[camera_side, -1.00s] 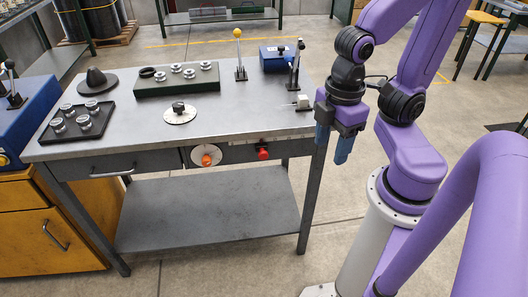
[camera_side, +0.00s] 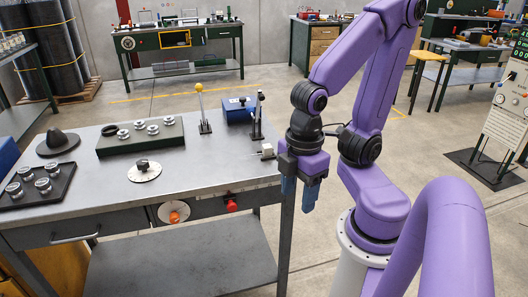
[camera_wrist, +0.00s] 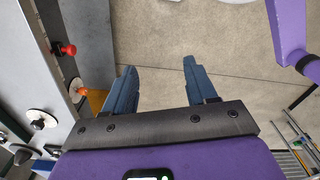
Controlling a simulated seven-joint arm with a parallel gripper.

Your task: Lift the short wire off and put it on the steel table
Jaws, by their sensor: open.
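The steel table (camera_side: 215,168) stands left of my arm in the side view, and its edge shows at the left of the wrist view (camera_wrist: 42,80). I cannot make out a short wire for certain. A thin light line sticks out left from a small white block (camera_side: 267,151) near the table's right edge; I cannot tell what it is. My gripper (camera_side: 299,200) hangs pointing down just off the table's right edge. Its blue fingers are apart and empty, with only floor between them in the wrist view (camera_wrist: 158,85).
A green board (camera_side: 140,145) carries several metal rings. A black tray (camera_side: 40,188) holds several metal cups. A yellow-knobbed lever (camera_side: 202,108), a blue box (camera_side: 238,110), a black-handled upright clamp (camera_side: 258,115) and a round white plate (camera_side: 144,172) stand on the table. The table's front centre is clear.

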